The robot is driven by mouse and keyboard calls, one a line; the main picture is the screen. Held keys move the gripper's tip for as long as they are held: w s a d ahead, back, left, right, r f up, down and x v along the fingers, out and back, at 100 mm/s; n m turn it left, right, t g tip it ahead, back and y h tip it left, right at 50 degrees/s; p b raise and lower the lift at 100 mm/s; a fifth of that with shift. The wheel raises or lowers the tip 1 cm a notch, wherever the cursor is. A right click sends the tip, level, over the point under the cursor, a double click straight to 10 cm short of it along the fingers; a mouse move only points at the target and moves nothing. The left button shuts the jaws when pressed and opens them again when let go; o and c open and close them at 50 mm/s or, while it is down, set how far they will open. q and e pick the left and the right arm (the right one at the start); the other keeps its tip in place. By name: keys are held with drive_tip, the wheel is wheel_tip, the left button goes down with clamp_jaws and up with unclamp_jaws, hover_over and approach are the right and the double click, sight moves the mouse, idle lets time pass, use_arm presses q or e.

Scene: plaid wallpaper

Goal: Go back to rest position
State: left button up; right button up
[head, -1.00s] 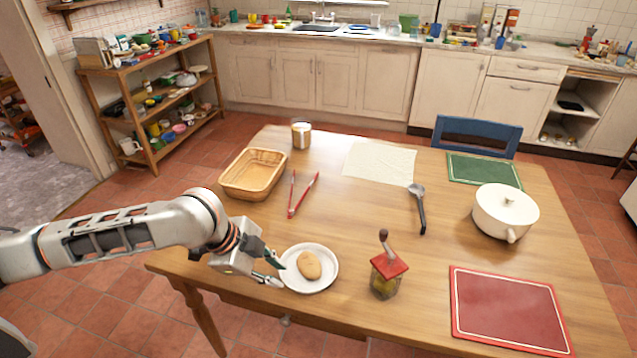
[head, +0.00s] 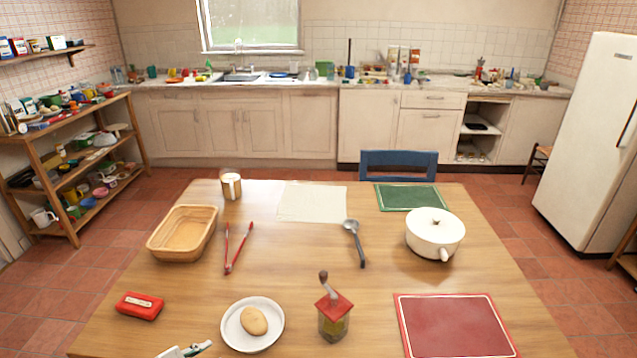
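My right gripper is not in view.
On the wooden table (head: 300,280) are a red box (head: 140,306), basket (head: 182,233), red tongs (head: 237,248), mug (head: 231,186), ladle (head: 355,242), grinder (head: 333,318), white pot (head: 435,233) and red mat (head: 455,327). A blue chair (head: 398,163) stands behind.

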use_arm(q)
drive_tip(key=s+a+f+n+g+y, duration=0.1)
drive_tip(key=s+a+f+n+y, duration=0.15)
drive_tip(key=s+a, duration=0.4)
drive_tip(key=s+a+f+n+g+y, duration=0.1)
drive_tip(key=s+a+n+y, duration=0.15)
drive_tip(key=s+a, duration=0.4)
drive_tip(key=w+d+f+n+t+h, duration=0.2)
drive_tip(key=d+f+h, duration=0.4)
drive_tip(key=d+f, duration=0.8)
drive_tip(key=shift+w+d+f+t+h, duration=0.2)
drive_tip(key=shift+w+f+t+h, duration=0.15)
drive_tip(key=shift+w+t, duration=0.55)
drive_tip(key=shift+w, duration=0.2)
